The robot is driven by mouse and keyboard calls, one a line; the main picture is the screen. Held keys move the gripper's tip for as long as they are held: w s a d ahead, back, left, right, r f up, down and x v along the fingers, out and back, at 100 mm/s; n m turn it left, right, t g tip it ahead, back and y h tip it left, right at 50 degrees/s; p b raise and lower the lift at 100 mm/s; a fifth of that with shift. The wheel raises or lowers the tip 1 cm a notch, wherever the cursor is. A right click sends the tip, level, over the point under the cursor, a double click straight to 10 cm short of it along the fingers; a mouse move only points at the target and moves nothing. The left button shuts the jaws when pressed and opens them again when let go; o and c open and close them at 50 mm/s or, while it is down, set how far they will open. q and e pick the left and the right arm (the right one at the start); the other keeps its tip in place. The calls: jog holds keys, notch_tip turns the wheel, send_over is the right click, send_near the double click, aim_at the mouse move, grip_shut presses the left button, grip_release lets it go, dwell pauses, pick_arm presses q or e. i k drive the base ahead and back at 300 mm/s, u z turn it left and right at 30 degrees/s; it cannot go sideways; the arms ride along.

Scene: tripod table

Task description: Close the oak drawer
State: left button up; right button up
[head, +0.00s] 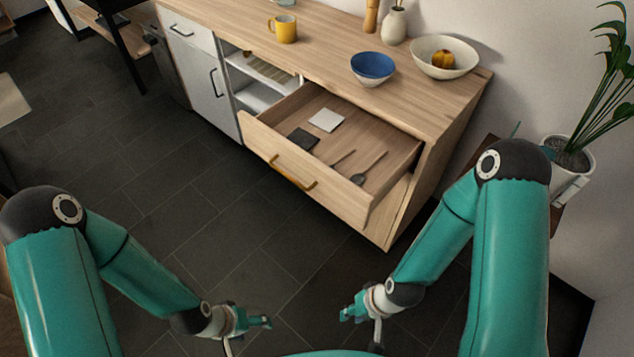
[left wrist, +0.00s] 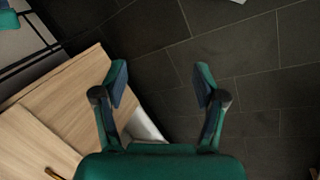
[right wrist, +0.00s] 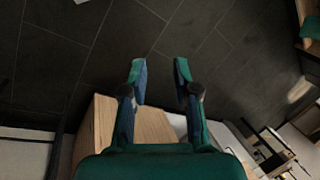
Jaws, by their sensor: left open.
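The oak drawer (head: 318,185) is pulled well out of the wooden counter (head: 392,98) in the head view. Its front has a brass-coloured bar handle (head: 292,174). Inside lie a dark square, a white square and dark utensils. My left gripper (head: 262,321) is low in front of the drawer, apart from it, open and empty. It also shows open in the left wrist view (left wrist: 160,78). My right gripper (head: 348,314) is low to its right, also apart from the drawer. The right wrist view shows its fingers spread with nothing between them (right wrist: 158,75).
On the counter stand a yellow mug (head: 283,29), a blue bowl (head: 372,67), a white bowl (head: 461,57) and a vase (head: 394,26). An open shelf compartment (head: 256,96) is left of the drawer. A potted plant (head: 568,172) stands at right. The dark tiled floor (head: 215,225) before the drawer is clear.

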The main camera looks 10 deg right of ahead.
aim_at(265, 133)
jog(key=z, duration=0.05)
jog(key=k, duration=0.5)
jog(key=z, duration=0.75)
jog(key=i, duration=1)
jog(key=u, duration=1.55)
jog(key=k, duration=0.45)
jog(key=u, duration=0.2)
jog(key=i, duration=0.45)
jog(key=z, duration=0.05)
